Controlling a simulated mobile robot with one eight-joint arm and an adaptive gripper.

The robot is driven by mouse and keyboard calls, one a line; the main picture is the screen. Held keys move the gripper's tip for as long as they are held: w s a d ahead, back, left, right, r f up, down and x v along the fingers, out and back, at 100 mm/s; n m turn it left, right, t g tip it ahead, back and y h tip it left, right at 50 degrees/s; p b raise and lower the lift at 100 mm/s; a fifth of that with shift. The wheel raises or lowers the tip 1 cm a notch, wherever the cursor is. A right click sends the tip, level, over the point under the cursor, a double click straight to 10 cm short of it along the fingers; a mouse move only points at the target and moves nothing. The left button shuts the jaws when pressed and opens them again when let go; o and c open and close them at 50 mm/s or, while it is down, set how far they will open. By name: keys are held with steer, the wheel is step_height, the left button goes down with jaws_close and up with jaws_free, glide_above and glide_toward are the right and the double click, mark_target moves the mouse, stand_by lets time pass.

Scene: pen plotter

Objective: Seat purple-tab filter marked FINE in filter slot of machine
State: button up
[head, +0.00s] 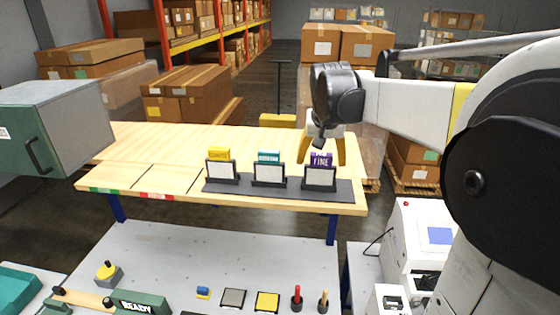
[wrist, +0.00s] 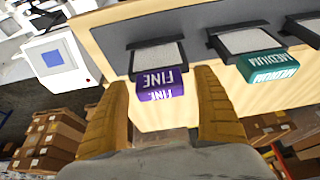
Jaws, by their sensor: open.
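The purple-tab filter marked FINE (head: 321,159) stands in the right-hand holder of a dark rack on the wooden shelf. In the wrist view its purple tab (wrist: 160,84) lies between the fingertips, with a gap on each side. My gripper (head: 323,152) is open above and around the tab, and its yellow fingers (wrist: 160,100) do not touch it. A teal-tab filter marked MEDIUM (wrist: 268,65) stands beside it, also in the head view (head: 269,157). A yellow-tab filter (head: 219,154) is at the left of the rack. I cannot make out the machine's filter slot.
The dark rack (head: 246,189) sits near the front edge of the wooden shelf (head: 150,150). A grey-green box-like unit with a handle (head: 75,125) is at left. A white machine with a blue screen (head: 425,240) stands at lower right. A grey workbench (head: 210,255) holds tools in front.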

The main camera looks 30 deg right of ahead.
steer(key=c, duration=1.3)
steer(key=shift+r, duration=0.15)
